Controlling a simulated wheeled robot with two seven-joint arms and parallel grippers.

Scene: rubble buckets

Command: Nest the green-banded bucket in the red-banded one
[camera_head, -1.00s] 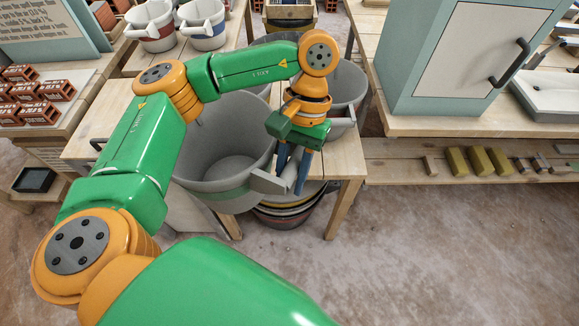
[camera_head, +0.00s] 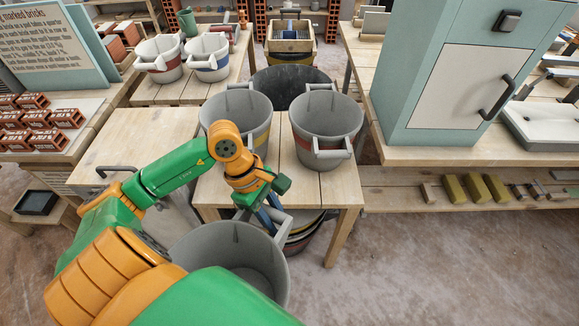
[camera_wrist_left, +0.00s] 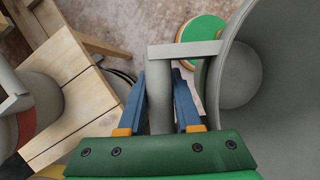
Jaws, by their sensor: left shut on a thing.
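A grey bucket (camera_head: 240,252) hangs from my left gripper (camera_head: 268,213), nearer to me than the table's front edge. The gripper is shut on its side handle; the wrist view shows the handle (camera_wrist_left: 161,95) between the blue fingers. The held bucket is upright and looks empty; its band is hidden in the head view now, but was green earlier. The red-banded bucket (camera_head: 328,112) stands upright on the wooden table, right of and beyond the gripper. It also shows at the left of the wrist view (camera_wrist_left: 42,100). My right gripper is not in view.
A yellow-banded bucket (camera_head: 251,102) stands left of the red-banded one, with a dark tub (camera_head: 290,82) behind. Stacked buckets (camera_head: 300,238) sit under the table (camera_head: 330,190). Another red-banded bucket (camera_head: 160,60) and a blue-banded one (camera_head: 207,57) stand at the back left. A cabinet (camera_head: 455,80) stands right.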

